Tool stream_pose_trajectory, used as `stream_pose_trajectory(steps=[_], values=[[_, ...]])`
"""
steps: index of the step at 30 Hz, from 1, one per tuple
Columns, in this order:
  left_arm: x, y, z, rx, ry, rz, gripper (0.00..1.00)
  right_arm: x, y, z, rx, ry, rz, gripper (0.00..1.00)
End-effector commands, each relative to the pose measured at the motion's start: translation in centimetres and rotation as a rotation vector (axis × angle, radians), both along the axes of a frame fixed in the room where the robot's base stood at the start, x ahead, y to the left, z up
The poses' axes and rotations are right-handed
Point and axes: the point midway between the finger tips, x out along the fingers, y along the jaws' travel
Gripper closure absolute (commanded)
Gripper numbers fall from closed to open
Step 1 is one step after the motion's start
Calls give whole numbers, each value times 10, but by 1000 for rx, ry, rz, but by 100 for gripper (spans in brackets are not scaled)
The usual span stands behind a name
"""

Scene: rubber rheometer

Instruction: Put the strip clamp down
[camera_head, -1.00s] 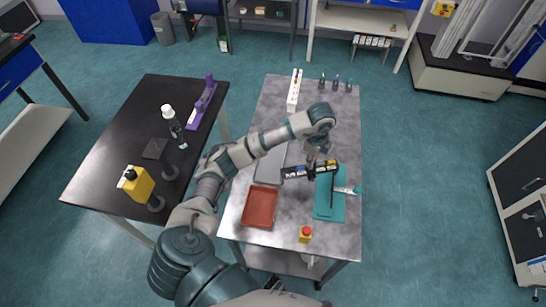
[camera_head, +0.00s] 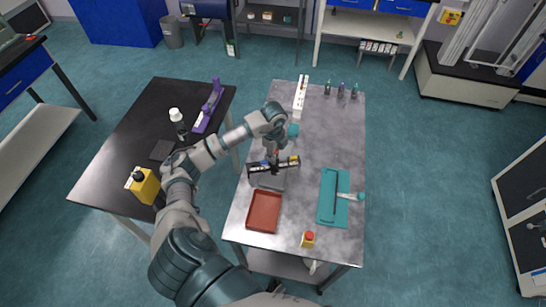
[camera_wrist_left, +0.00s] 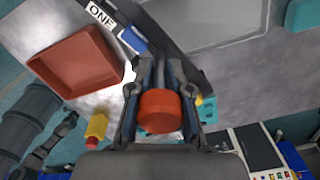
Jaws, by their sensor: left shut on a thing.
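The strip clamp (camera_head: 290,162) is a long black bar with coloured and white labels. My left gripper (camera_head: 275,154) is shut on it, above the grey tray (camera_head: 272,181) in the head view. I cannot tell whether the bar touches the tray. In the left wrist view, my left gripper's fingers (camera_wrist_left: 160,92) close around a part with a round orange-red end (camera_wrist_left: 159,112). The clamp's bar (camera_wrist_left: 128,30), with a label reading ONE, runs diagonally past the fingers, and the grey tray (camera_wrist_left: 225,22) lies beyond it. My right gripper is not in view.
A red-brown tray (camera_head: 264,211) lies just in front of the grey tray. A yellow box with a red button (camera_head: 308,239) is near the front edge. A white rack (camera_head: 300,98) and small bottles stand at the back.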

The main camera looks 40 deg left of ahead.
Motion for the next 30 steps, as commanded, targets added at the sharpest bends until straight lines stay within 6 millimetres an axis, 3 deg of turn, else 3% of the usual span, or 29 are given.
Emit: stream_pose_trajectory(steps=[4,14,15,18,30], values=[[0,3,-18,-2,2,0,100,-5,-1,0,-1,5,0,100],[0,3,-21,-2,1,1,100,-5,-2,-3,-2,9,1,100],[0,3,-22,-2,2,0,80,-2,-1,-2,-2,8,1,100],[0,2,-21,0,1,0,56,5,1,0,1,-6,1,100],[0,2,-14,-1,-1,0,56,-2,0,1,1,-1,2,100]])
